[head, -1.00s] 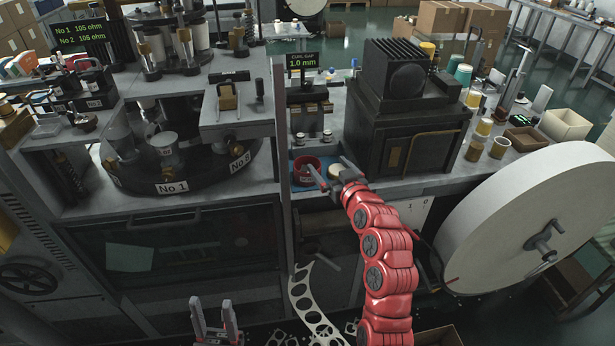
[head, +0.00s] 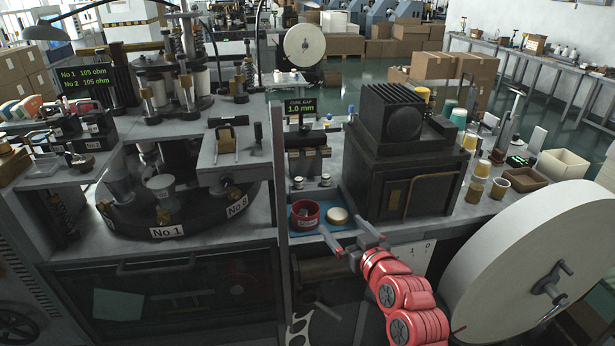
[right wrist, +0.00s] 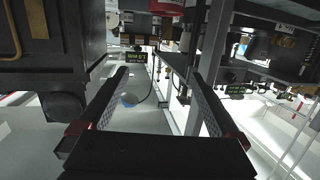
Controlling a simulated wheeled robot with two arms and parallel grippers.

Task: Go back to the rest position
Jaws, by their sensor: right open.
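My right gripper (head: 346,231) is open in front of the blue tray, its fingers apart with nothing between them. The open fingers also show in the right wrist view (right wrist: 162,80). A red round container (head: 305,222) stands on the blue tray (head: 322,232), with something small and grey inside. A round cream-topped piece (head: 337,214) sits to its right on the same tray. The gripper appears apart from both. My left gripper is outside the view.
A dark finned machine (head: 405,150) stands behind the gripper to the right. A large white reel (head: 530,260) fills the lower right. A round turntable marked No.1 (head: 167,231) is at the left. A grey upright post (head: 281,190) stands left of the tray.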

